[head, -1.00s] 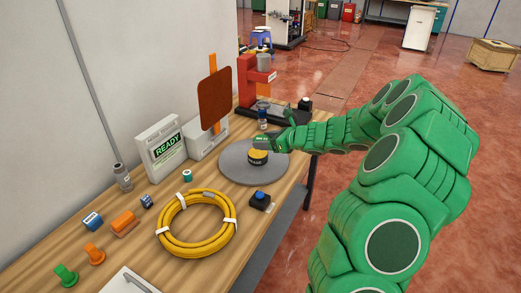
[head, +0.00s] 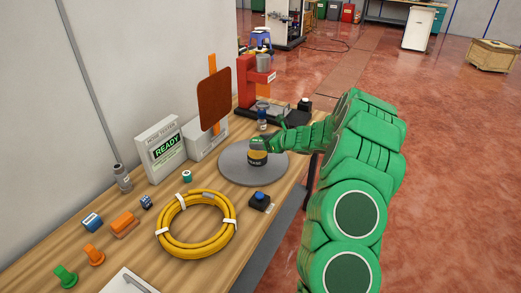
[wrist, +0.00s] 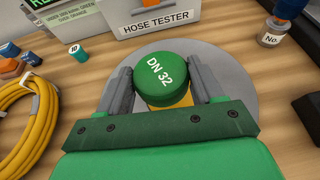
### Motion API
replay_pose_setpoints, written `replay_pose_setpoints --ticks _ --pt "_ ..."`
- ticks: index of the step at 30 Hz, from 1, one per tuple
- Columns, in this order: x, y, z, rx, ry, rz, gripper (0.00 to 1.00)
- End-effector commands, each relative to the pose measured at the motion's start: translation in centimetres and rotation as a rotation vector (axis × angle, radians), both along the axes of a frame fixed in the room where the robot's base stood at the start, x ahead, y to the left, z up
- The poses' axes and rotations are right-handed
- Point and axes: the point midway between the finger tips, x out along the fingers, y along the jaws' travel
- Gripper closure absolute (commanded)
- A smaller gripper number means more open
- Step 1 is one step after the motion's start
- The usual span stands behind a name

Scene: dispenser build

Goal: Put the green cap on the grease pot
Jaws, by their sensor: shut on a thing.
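The green cap (wrist: 160,76), marked DN 32, is between the two grey fingers of my gripper (wrist: 164,88), which is shut on it. The grease pot (head: 257,160), yellow with a dark label, stands on the round grey plate (head: 232,172). In the head view my gripper (head: 260,144) is right over the pot, covering its top. In the wrist view a strip of the yellow pot (wrist: 172,103) shows below the cap. I cannot tell whether the cap touches the pot.
The hose tester (head: 160,148) reading READY stands behind left, with an orange post and brown panel (head: 214,100). A yellow hose coil (head: 172,238) and a blue-button box (head: 260,201) lie in front. A small bottle (head: 262,121) and a red press (head: 246,82) are behind.

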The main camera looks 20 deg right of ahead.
Motion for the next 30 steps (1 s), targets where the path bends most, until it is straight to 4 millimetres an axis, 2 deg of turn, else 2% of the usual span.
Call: replay_pose_setpoints --ticks 11,19,30 --pt "1.0 -0.1 -1.3 -0.001 0.002 0.0 0.63" --pt "1.0 -0.1 -4.2 0.0 0.003 -0.001 0.63" --pt "1.0 -0.1 -4.5 -0.001 0.001 0.0 0.63"
